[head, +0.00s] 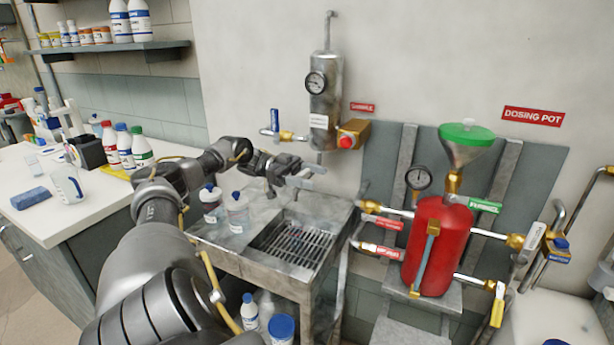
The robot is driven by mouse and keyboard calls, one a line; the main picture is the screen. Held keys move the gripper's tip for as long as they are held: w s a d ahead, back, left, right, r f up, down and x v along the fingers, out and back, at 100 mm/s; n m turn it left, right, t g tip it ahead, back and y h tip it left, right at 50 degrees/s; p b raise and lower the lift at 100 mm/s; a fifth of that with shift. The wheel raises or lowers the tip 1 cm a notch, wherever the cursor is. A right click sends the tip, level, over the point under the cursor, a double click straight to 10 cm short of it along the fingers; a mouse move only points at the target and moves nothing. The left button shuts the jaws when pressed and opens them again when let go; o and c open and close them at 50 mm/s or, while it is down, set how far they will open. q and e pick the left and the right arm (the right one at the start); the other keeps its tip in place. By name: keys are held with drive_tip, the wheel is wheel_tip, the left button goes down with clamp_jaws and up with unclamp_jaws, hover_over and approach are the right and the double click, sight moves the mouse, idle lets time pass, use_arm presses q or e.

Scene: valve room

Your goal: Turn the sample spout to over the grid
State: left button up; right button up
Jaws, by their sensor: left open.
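The metal sample cylinder (325,100) with a round gauge hangs on the wall at the centre, beside a red SAMPLE sign. The sample spout (320,158) comes down below it; its lower part is mostly hidden by my gripper, so its exact direction is hard to tell. My left gripper (296,180) is open around or right beside the spout, above the back of the metal sink. I cannot tell whether its fingers touch the spout. The dark grid (297,243) lies in the sink top, below and in front of the gripper. My right gripper is out of view.
A blue-handled valve (275,122) and a red knob (347,141) flank the cylinder. The red dosing pot (437,245) with its green-rimmed funnel stands at right. A white bench (90,195) is at left.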

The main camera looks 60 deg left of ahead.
use_arm(q)
drive_tip(key=b+v, duration=0.2)
drive_tip(key=v, duration=0.9)
drive_tip(key=shift+b, duration=0.3)
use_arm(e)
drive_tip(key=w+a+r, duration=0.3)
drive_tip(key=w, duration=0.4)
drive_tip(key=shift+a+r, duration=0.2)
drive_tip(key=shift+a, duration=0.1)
use_arm(q)
drive_tip(key=shift+w, duration=0.1)
